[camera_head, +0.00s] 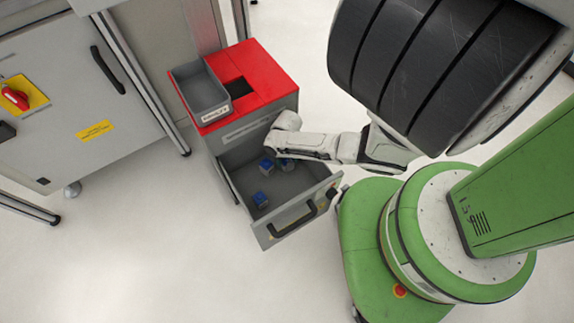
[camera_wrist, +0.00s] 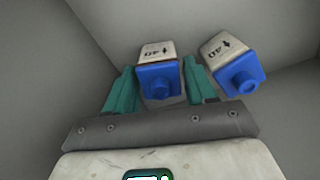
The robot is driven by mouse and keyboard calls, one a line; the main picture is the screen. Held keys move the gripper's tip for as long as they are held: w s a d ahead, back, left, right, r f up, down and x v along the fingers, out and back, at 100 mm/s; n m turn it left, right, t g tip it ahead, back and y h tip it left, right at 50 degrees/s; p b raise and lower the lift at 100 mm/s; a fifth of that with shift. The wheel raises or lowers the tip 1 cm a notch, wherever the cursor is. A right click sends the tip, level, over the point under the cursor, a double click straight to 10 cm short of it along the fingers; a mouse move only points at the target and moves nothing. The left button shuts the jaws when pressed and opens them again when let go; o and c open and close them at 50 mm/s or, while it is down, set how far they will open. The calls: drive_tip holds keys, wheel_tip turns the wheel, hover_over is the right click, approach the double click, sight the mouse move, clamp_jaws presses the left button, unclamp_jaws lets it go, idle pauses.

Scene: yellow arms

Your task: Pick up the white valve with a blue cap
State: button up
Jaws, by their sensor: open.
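In the wrist view, a white valve with a blue cap (camera_wrist: 158,80) lies between the two teal fingers of my gripper (camera_wrist: 160,68). The fingers are open, with one on each side of it; I cannot tell whether either touches it. A second white valve with a blue cap (camera_wrist: 235,68) lies just outside the right finger, tilted. In the head view, my gripper (camera_head: 284,162) reaches down into an open grey drawer (camera_head: 237,178). Blue caps show beside it (camera_head: 265,165) and nearer the drawer front (camera_head: 260,199). My arm partly hides the drawer's inside.
The drawer belongs to a grey cabinet with a red top (camera_head: 262,70), on which a grey bin (camera_head: 200,92) sits. The drawer walls stand close around my gripper. A grey machine cabinet (camera_head: 75,120) is at the left. The floor in front of the drawer is clear.

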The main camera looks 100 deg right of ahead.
drive_tip(key=shift+f, duration=0.75)
drive_tip(key=shift+c, duration=0.2)
drive_tip(key=c, duration=0.7)
drive_tip(key=shift+r, duration=0.1)
drive_tip(key=shift+c, duration=0.2)
wheel_tip(320, 180, up, 28)
drive_tip(key=p, duration=1)
